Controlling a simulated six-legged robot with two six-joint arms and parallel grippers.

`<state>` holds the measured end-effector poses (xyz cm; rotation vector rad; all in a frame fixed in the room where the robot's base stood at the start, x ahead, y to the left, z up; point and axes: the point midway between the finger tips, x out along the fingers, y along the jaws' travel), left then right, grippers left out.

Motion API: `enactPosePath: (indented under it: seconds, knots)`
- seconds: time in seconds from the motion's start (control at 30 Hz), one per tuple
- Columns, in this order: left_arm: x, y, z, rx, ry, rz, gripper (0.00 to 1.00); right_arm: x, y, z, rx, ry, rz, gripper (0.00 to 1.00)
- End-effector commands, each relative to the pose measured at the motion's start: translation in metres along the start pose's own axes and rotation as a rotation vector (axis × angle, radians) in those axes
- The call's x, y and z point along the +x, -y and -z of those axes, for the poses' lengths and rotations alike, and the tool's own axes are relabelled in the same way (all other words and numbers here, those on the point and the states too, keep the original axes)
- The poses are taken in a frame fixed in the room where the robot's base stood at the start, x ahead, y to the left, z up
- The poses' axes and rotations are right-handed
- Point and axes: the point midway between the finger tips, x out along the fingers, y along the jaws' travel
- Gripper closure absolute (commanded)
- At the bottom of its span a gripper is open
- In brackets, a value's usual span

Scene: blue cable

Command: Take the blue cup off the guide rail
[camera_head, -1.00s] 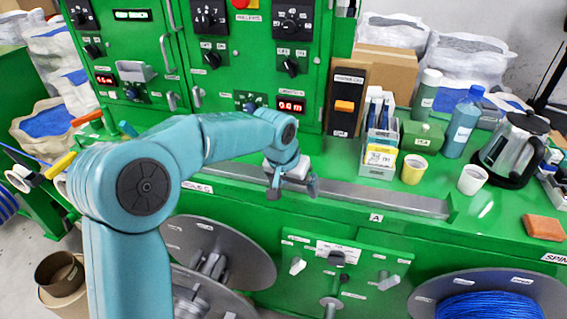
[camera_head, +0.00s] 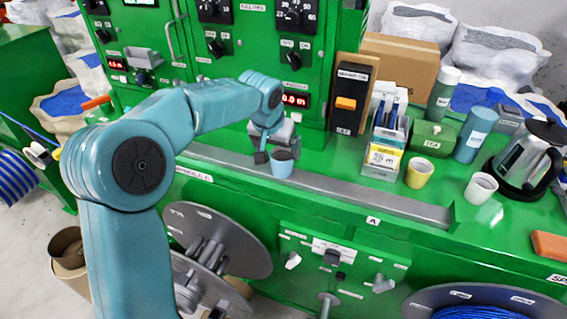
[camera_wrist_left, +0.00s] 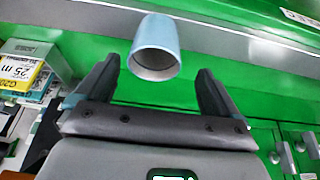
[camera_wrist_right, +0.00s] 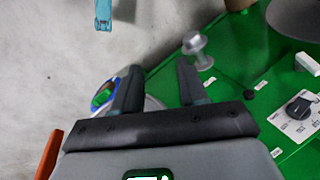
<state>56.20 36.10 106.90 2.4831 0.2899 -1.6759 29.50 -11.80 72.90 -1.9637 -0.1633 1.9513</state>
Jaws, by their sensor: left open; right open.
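The blue cup (camera_head: 282,164) stands upright on the grey guide rail (camera_head: 370,198), near its left part in the head view. My left gripper (camera_head: 276,156) is at the cup, behind it in the head view. In the left wrist view the cup (camera_wrist_left: 155,48) lies ahead of and partly between the two open fingers of my left gripper (camera_wrist_left: 155,88), with a gap on both sides. My right gripper (camera_wrist_right: 160,88) is open and empty in the right wrist view, beside the green machine front. It is not visible in the head view.
Control panels rise behind the rail.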

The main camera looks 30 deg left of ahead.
Motion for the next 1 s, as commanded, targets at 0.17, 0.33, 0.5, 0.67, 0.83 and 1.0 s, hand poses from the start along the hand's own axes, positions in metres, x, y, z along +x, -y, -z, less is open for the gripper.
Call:
enactPosePath:
  seconds: [0.17, 0.33, 0.5, 0.67, 0.83, 1.0]
  knots:
    - [0.015, 0.000, 0.001, -0.001, -0.001, 0.001, 0.05, -0.002, 0.001, -0.001, 0.000, 0.001, 0.000, 0.57]
    - [0.036, -0.005, 0.004, 0.000, 0.003, 0.001, 0.05, -0.011, 0.004, -0.001, 0.001, 0.001, 0.000, 0.57]
    - [0.062, -0.007, 0.005, -0.002, 0.001, 0.001, 0.05, -0.015, 0.005, -0.001, 0.000, 0.000, 0.000, 0.57]
    - [0.067, -0.007, 0.005, -0.002, -0.003, 0.000, 0.05, -0.015, 0.005, -0.001, 0.000, 0.001, 0.000, 0.57]
    - [0.067, -0.007, 0.005, -0.002, -0.002, 0.000, 0.18, -0.015, 0.005, -0.001, 0.000, 0.001, 0.000, 0.57]
    - [0.067, -0.007, 0.005, -0.002, -0.002, 0.000, 0.62, -0.015, 0.005, -0.001, 0.000, 0.001, 0.000, 0.57]
